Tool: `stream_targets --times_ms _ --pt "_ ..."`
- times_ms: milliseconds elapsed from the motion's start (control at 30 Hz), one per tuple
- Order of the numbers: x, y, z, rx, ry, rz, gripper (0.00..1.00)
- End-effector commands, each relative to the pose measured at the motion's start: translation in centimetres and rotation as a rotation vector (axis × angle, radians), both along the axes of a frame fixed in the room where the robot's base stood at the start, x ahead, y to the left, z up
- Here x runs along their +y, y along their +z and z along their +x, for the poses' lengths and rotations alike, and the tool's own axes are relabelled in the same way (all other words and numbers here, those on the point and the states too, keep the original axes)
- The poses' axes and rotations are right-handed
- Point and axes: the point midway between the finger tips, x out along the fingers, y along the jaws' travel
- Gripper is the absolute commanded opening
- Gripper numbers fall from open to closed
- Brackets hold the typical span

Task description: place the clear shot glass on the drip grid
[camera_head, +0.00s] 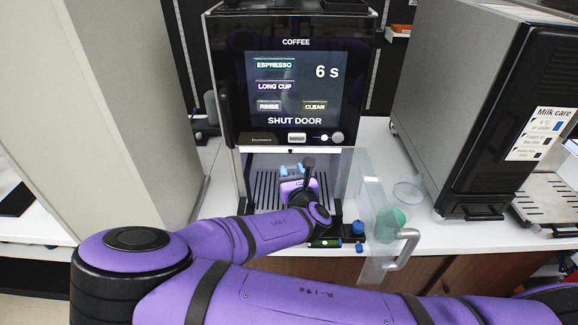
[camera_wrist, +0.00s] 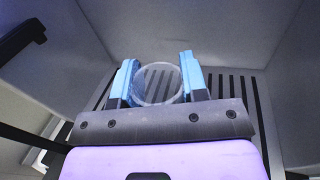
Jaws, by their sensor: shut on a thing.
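In the wrist view the clear shot glass (camera_wrist: 158,84) sits between the two blue fingers of my gripper (camera_wrist: 157,82), which is shut on it. Through the glass I see the dark slots of the drip grid (camera_wrist: 238,88). In the head view my gripper (camera_head: 291,169) reaches into the lit bay of the coffee machine, over the drip grid (camera_head: 266,186). The glass is too small to make out there. I cannot tell whether the glass touches the grid.
The coffee machine's screen (camera_head: 296,86) reads "SHUT DOOR" and "6 s". Its clear door (camera_head: 374,215) stands open to the right, with a handle (camera_head: 403,250). A clear container (camera_head: 408,194) and a green round thing (camera_head: 389,224) show near the door. Bay walls stand close on both sides.

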Motion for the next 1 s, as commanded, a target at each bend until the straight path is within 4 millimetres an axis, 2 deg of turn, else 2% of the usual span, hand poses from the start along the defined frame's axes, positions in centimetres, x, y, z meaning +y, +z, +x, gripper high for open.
stream_targets --times_ms 300,700,733,800,833,1000 --pt "0.8 -0.1 3.8 -0.001 0.000 0.001 0.12" --pt "0.8 -0.9 3.5 0.000 0.000 -0.002 0.12" --pt "0.8 -0.9 3.5 0.000 0.000 -0.001 0.45" --pt "0.8 -0.8 3.5 0.000 0.000 -0.001 0.61" --pt "0.8 -0.8 3.5 0.000 0.000 -0.001 0.66" --pt "0.8 -0.8 3.5 0.000 0.000 -0.001 0.66"
